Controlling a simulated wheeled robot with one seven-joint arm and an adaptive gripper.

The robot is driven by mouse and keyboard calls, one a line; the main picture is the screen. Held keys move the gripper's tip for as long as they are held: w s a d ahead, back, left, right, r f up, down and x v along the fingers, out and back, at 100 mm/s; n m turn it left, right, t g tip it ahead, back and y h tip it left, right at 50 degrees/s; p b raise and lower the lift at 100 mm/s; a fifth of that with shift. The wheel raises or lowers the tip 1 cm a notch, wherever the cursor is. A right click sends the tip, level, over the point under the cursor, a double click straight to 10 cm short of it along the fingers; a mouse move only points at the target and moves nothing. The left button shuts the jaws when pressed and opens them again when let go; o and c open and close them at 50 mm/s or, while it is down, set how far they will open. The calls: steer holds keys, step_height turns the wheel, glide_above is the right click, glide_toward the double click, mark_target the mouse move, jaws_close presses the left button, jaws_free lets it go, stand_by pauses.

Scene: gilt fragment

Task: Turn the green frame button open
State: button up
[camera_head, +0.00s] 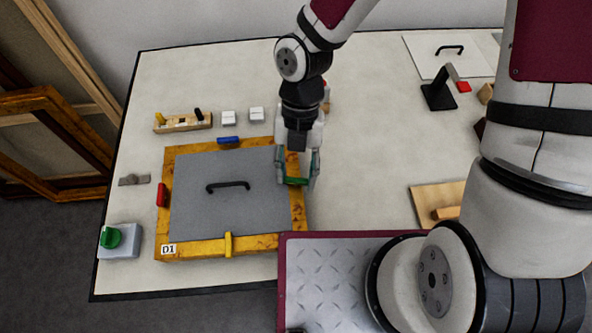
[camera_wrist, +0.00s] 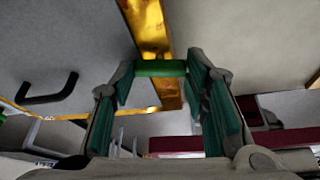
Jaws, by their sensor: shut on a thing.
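The gilt frame (camera_head: 190,247) lies flat on the table around a grey panel (camera_head: 190,205) with a black handle. The green frame button (camera_head: 296,181) is on the frame's right rail and lies across it; it also shows in the wrist view (camera_wrist: 160,68). My gripper (camera_head: 298,180) points down over this rail. Its fingertips, with green pads, are shut on the two ends of the green button, as the wrist view shows (camera_wrist: 160,73). My gripper partly hides the upper right of the frame.
A yellow button (camera_head: 228,244) lies across the bottom rail. A red button (camera_head: 162,194) lies along the left rail, a blue one (camera_head: 228,140) along the top rail. A wooden block with pegs (camera_head: 183,122) stands behind. A box with a green knob (camera_head: 120,241) is at front left.

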steer(key=m+p, duration=0.1)
steer(key=m, duration=0.1)
steer(key=m+y+p, duration=0.1)
steer(key=shift+s+d+r+m+y, duration=0.1)
steer(key=shift+d+r+m+y, duration=0.05)
steer(key=shift+m+y, duration=0.2)
steer(key=m+p, duration=0.1)
steer(key=m, duration=0.1)
steer(key=m+t+y+p, duration=0.1)
steer(key=m+p, duration=0.1)
steer(key=shift+s+d+m+t, duration=0.1)
steer(key=shift+d+m+t, duration=0.05)
steer(key=shift+m+t, duration=0.2)
steer(key=m+t+y+p, duration=0.1)
steer(key=m+p, duration=0.1)
steer(key=m, duration=0.2)
steer(key=shift+s+p, duration=0.2)
steer(key=shift+p, duration=0.2)
steer(key=shift+d+m+t+p, duration=0.1)
steer(key=shift+m+t+p, duration=0.7)
steer(key=shift+m, duration=0.7)
steer(key=shift+w, duration=0.1)
steer(key=o, duration=1.1)
steer(key=shift+y, duration=0.25)
steer(key=shift+o, duration=0.2)
steer(key=v, duration=1.1)
steer(key=shift+d+r, duration=0.15)
steer(key=shift+r, duration=0.2)
